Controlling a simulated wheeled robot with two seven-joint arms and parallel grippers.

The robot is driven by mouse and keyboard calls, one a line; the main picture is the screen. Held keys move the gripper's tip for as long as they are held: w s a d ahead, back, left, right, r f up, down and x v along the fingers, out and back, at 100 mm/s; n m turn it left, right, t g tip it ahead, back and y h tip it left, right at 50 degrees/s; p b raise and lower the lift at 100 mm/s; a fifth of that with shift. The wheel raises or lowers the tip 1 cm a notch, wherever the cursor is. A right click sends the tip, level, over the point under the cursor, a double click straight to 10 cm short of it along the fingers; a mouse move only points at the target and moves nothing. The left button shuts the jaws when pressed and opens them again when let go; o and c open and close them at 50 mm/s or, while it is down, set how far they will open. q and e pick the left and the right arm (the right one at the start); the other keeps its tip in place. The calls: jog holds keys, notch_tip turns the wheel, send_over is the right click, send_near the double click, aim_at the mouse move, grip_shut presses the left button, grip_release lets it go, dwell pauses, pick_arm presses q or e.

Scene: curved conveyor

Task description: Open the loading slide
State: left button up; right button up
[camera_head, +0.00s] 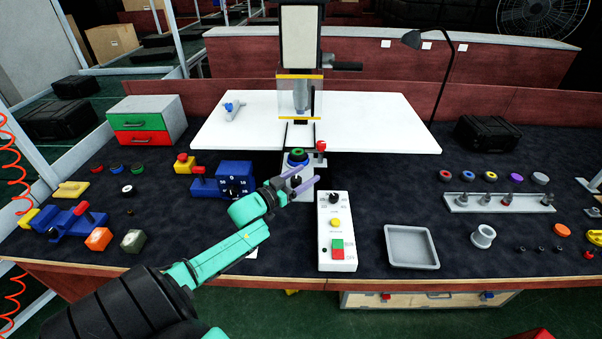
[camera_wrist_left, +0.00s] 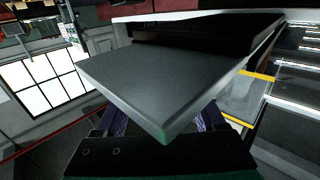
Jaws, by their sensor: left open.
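The loading slide appears to be the light grey plate (camera_head: 313,165) in front of the press, with a red-knobbed handle (camera_head: 320,147) at its right and a blue-green round part (camera_head: 297,157) on it. My left gripper (camera_head: 306,177) is open at the slide's front edge, its two purple fingers apart. In the left wrist view, a grey slab (camera_wrist_left: 165,75), likely the slide, reaches down between the spread fingers (camera_wrist_left: 165,122). I cannot tell whether they touch it. My right gripper is not in view.
The press (camera_head: 300,40) with a yellow-edged clear guard stands behind, over a white board (camera_head: 370,120). A white control box (camera_head: 337,230) stands close to the right of my gripper. A blue dial unit (camera_head: 236,180) is left. A grey tray (camera_head: 411,247) lies farther right.

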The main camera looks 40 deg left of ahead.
pick_arm(q)
jog(key=s+a+b, duration=0.1)
jog(key=s+a, duration=0.1)
jog(key=s, duration=1.2)
jog(key=shift+s, duration=0.25)
